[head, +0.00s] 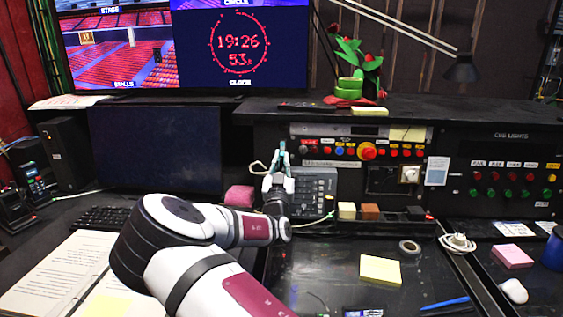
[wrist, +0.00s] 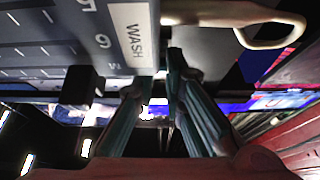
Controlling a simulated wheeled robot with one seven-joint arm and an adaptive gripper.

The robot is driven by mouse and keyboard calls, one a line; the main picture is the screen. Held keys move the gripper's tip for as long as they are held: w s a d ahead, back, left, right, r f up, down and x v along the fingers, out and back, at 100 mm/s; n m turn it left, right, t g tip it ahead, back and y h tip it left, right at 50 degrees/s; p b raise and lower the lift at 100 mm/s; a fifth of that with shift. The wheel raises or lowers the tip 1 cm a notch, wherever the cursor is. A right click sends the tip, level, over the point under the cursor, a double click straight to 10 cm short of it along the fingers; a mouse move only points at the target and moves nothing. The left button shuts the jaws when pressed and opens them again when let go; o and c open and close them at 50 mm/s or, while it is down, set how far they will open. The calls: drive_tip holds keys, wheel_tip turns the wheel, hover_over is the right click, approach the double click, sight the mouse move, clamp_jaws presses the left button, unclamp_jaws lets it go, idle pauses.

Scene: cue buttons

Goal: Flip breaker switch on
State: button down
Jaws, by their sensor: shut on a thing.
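My gripper (head: 281,160) is in front of the grey lighting desk (head: 316,184) and the labelled panel behind it in the head view. In the wrist view its two teal fingers (wrist: 163,85) angle in towards each other beside the grey keypad face (wrist: 45,45) with its white WASH label (wrist: 131,34). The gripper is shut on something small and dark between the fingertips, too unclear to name. I cannot pick out a breaker switch for certain. The fingers hide part of the panel.
A row of coloured buttons with a large red one (head: 367,151) lies right of my gripper. Further right is the cue lights panel (head: 511,171). A dark monitor (head: 155,148) stands to the left. A pale loop (wrist: 270,22) hangs close to the fingers in the wrist view.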

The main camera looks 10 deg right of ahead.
sight(282, 149)
drive_tip(key=shift+r, duration=0.1)
drive_tip(key=p, duration=0.1)
drive_tip(key=r+g+p, duration=0.1)
drive_tip(key=shift+s+r+g+y+p, duration=0.1)
drive_tip(key=shift+s+g+y+p, duration=0.1)
drive_tip(key=shift+g+y+p, duration=0.15)
drive_tip(key=shift+r+g+y+p, duration=0.25)
drive_tip(key=shift+r+g+p, duration=0.15)
drive_tip(key=shift+g+p, duration=0.5)
drive_tip(key=shift+w+r+g+y+p, duration=0.1)
drive_tip(key=shift+r+g+y+p, duration=0.15)
drive_tip(key=shift+g, duration=0.3)
drive_tip(key=shift+w+r+g+y+p, duration=0.1)
drive_tip(key=shift+r+g+p, duration=0.05)
drive_tip(key=shift+g+p, duration=0.3)
drive_tip(key=shift+w+r+g+y, duration=0.2)
drive_tip(key=shift+g+y, duration=0.1)
drive_tip(key=shift+g, duration=0.65)
drive_tip(key=shift+w+r+g+y, duration=0.1)
drive_tip(key=shift+r+g+y, duration=0.15)
drive_tip(key=shift+g, duration=0.65)
